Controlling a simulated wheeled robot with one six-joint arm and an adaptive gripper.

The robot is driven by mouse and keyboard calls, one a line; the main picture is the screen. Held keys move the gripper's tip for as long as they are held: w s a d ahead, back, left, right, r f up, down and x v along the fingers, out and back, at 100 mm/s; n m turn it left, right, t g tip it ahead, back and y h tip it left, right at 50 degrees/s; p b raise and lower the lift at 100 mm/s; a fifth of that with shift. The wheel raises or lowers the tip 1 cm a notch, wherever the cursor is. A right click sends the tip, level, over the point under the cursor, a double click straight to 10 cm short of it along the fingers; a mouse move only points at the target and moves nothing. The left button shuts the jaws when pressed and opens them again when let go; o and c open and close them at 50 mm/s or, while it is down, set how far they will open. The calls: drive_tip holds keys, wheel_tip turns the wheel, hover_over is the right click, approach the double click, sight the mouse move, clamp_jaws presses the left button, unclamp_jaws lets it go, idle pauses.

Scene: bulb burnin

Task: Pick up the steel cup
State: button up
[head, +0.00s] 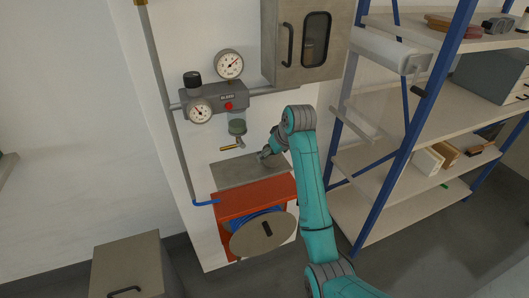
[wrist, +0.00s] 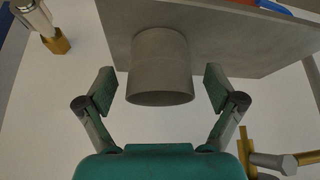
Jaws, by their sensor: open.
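The steel cup (wrist: 160,66) is a plain grey cylinder in the wrist view, against a flat grey plate (wrist: 235,45). My gripper (wrist: 159,88) is open, with one finger on each side of the cup. A gap shows between each finger and the cup wall, and the cup is not gripped. In the head view my gripper (head: 266,154) is small and sits over the right part of the grey plate (head: 232,176). The cup cannot be made out there.
A blue-framed shelf (head: 410,130) stands right.

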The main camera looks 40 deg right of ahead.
drive_tip(key=shift+w+f, duration=0.25)
drive_tip(key=shift+f, duration=0.25)
drive_tip(key=c, duration=1.3)
drive_tip(key=shift+o, duration=0.2)
drive_tip(key=shift+r, duration=0.2)
